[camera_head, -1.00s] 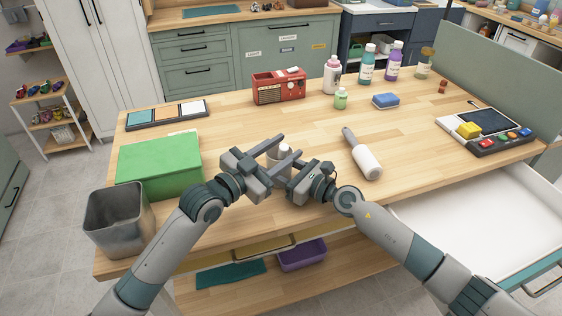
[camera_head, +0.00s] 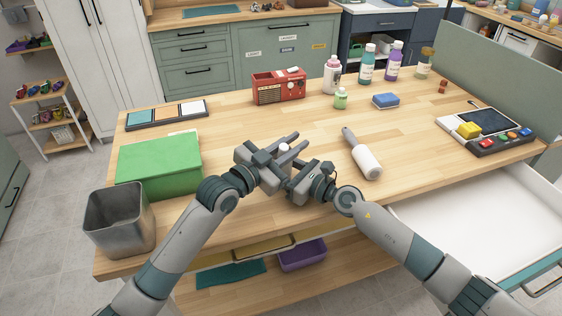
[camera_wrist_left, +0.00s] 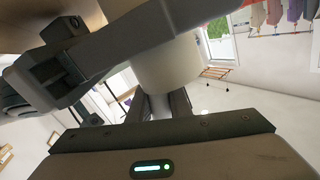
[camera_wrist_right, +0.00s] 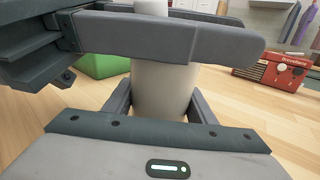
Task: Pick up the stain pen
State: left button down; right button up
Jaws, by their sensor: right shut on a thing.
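The stain pen (camera_head: 284,149), a pale upright cylinder with a narrower white top, is between my two grippers over the front middle of the table. In the right wrist view its light grey body (camera_wrist_right: 163,88) stands between the fingers. My right gripper (camera_head: 302,180) is shut on it. My left gripper (camera_head: 294,145) reaches in from the left, its fingers by the pen's upper part. In the left wrist view a pale cylinder (camera_wrist_left: 166,66) is just ahead of its fingers, partly covered by a dark gripper part. Whether the left fingers touch it is unclear.
A white roller with a grey handle (camera_head: 367,160) lies just right of my grippers. A green box (camera_head: 158,165) and a metal bin (camera_head: 118,220) are at left. A red radio (camera_head: 279,87), bottles and a blue sponge (camera_head: 385,100) stand behind.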

pick_arm(q)
jog(key=shift+r, duration=0.1)
dwell(0.3)
notch_tip(320, 180, up, 12)
jog(key=v, duration=1.8)
pick_arm(e)
jog(key=o, duration=1.2)
jog(key=shift+d, duration=0.1)
jog(key=v, duration=1.2)
